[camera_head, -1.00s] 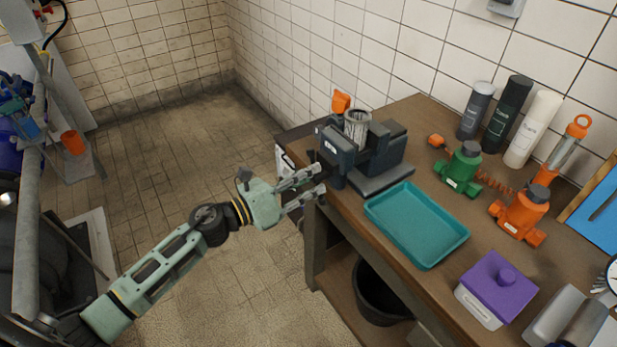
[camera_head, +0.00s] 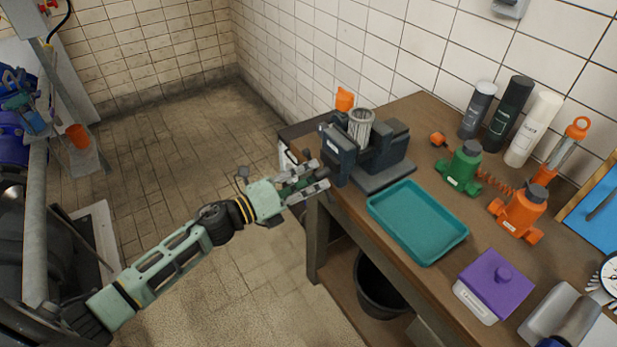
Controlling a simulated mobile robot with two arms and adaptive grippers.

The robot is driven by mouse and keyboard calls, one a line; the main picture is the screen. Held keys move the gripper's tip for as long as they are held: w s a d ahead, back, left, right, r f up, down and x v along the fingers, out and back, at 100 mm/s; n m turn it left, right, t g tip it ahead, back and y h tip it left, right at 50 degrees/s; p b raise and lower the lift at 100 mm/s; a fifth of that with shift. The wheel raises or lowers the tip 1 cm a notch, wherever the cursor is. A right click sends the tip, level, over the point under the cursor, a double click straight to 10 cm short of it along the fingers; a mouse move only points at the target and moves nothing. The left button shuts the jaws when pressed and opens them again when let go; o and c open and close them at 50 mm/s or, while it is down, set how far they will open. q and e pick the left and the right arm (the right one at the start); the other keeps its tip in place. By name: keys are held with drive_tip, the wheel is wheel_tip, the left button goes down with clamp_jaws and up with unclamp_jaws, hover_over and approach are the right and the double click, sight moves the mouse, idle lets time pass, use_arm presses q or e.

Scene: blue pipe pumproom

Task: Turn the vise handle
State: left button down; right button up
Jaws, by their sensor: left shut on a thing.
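The dark grey-blue vise (camera_head: 392,150) sits on the near left corner of the wooden workbench. A ribbed grey metal cylinder (camera_head: 361,124) stands upright between its jaws. My left gripper (camera_head: 318,176) is at the vise's front, at the left edge of the bench. Its fingers are closed together on the vise handle, which is mostly hidden by the fingers. My right gripper is not in the view.
A teal tray (camera_head: 419,222) lies just right of the vise on the bench (camera_head: 445,262). Green (camera_head: 460,168) and orange (camera_head: 521,212) pump-like parts, bottles and a purple-lidded box (camera_head: 494,285) stand further right. A black bucket (camera_head: 381,290) is below. The floor at left is open.

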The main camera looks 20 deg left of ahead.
use_arm(q)
drive_tip(key=shift+w+d+r, duration=0.1)
drive_tip(key=shift+d+r, duration=0.05)
drive_tip(key=shift+r, duration=0.25)
drive_tip(key=c, duration=2)
unclamp_jaws()
drive_tip(key=shift+w+d, duration=0.1)
drive_tip(key=shift+c, duration=0.2)
drive_tip(key=o, duration=0.4)
drive_tip(key=shift+w+d+f, duration=0.25)
drive_tip(key=shift+w+d, duration=0.05)
drive_tip(key=shift+c, duration=0.2)
drive_tip(key=shift+s+a+f, duration=0.15)
drive_tip(key=shift+s+a, duration=0.3)
drive_tip(key=shift+a, duration=0.05)
drive_tip(key=v, duration=1.1)
drive_tip(key=shift+s, duration=0.1)
